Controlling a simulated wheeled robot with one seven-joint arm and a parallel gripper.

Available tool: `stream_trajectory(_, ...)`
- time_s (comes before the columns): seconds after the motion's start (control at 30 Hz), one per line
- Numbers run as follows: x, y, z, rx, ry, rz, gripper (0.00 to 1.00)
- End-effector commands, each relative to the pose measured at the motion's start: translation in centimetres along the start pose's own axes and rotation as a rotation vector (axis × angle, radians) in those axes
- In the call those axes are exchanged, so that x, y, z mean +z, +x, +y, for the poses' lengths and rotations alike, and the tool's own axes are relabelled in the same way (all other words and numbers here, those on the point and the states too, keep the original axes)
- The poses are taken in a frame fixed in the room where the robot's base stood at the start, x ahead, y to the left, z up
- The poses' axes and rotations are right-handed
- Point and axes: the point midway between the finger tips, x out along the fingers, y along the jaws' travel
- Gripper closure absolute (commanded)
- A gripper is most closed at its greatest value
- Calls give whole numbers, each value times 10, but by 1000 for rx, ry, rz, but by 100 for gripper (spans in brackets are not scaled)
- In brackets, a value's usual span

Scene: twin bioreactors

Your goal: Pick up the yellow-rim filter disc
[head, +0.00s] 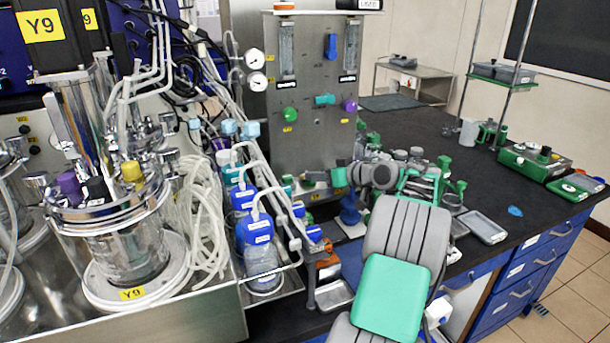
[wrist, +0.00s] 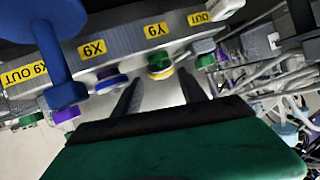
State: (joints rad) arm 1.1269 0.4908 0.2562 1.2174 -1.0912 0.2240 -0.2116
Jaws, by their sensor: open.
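The yellow-rim filter disc (wrist: 159,66) shows in the wrist view, at a grey rail just under the label Y9. My gripper (wrist: 157,92) is open, with its two dark fingers pointing toward the rail. The disc lies between and beyond the fingertips, and nothing is held. I cannot tell the exact distance to it. In the head view my arm covers much of the area before the steel panel, and I cannot make out the disc or the fingers clearly there.
A purple-and-blue-rimmed disc (wrist: 110,80) sits under the label X9, left of the yellow one. A large blue part (wrist: 62,60) hangs close at left. Tubing crowds the right. A steel panel (head: 312,130), bottles (head: 262,262) and bench clutter surround my arm in the head view.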

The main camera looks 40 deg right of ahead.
Motion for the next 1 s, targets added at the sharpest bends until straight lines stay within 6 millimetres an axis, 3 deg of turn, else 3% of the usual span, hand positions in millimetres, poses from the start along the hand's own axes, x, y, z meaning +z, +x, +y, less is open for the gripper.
stream_trajectory(0.2,-1,39,-3,-4,0,-2,51)
stream_trajectory(0.47,-1,45,-3,-2,-2,-1,51)
stream_trajectory(1.0,-1,45,-4,-4,-2,-2,95)
